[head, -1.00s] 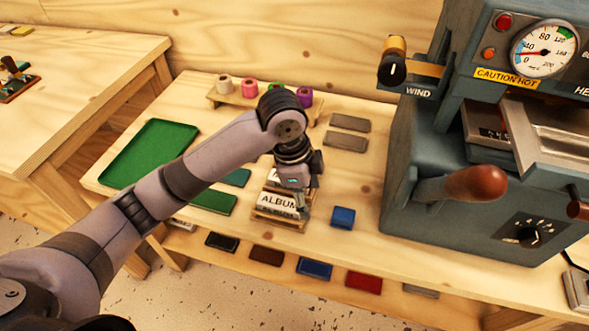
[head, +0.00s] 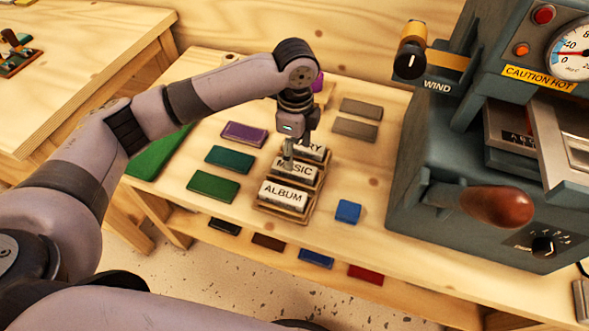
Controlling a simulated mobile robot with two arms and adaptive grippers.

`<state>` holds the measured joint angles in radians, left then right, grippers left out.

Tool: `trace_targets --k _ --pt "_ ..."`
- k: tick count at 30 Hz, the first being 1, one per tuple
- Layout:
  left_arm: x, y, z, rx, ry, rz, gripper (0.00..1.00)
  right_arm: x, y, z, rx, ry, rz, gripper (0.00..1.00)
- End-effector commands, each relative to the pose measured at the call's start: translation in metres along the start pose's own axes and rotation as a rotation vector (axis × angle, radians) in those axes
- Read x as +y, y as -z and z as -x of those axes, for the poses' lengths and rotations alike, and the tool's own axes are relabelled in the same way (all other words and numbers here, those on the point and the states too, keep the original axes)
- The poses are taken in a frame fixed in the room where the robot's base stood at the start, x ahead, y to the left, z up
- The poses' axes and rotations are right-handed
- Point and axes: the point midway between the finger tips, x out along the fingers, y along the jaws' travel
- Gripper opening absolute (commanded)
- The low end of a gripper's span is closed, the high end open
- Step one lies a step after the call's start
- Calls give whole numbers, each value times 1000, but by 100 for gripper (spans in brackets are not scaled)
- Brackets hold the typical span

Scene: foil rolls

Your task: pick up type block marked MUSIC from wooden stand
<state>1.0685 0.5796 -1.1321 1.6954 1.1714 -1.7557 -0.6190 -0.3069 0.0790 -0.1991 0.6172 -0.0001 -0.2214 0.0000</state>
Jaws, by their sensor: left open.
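The type block marked MUSIC (head: 303,172) lies in the middle row of the wooden stand (head: 313,193). A block marked ALBUM (head: 284,194) lies in the front row. A third block (head: 314,150) lies at the back, with only the letters "RY" readable. My left gripper (head: 289,164) points down over the stand and is open. Its fingers are at the MUSIC block and cover part of its upper edge; I cannot tell whether they touch it. My right gripper is not in view.
Purple (head: 244,133), teal (head: 230,160) and green (head: 213,186) blocks lie left of the stand. A small blue block (head: 347,211) lies right of it. The stamping machine (head: 470,150) with its brown-handled lever (head: 497,205) stands close on the right. Two grey slabs (head: 354,129) lie behind.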

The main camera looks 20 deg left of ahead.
Motion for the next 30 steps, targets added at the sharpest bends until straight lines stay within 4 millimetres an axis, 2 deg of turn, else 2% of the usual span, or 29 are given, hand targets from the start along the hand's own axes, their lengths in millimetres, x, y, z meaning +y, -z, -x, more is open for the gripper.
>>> trace_targets --k 3,10,18,27,30 --pt "0 0 -17 0 -1 0 57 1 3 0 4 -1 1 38" --pt "-2 -1 -32 0 0 0 57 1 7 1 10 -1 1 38" --pt "-6 -4 -70 0 0 0 57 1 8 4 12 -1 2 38" --pt "-6 -4 -77 0 2 -1 57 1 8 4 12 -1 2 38" --pt "-6 -4 -76 0 2 -1 51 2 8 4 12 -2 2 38"
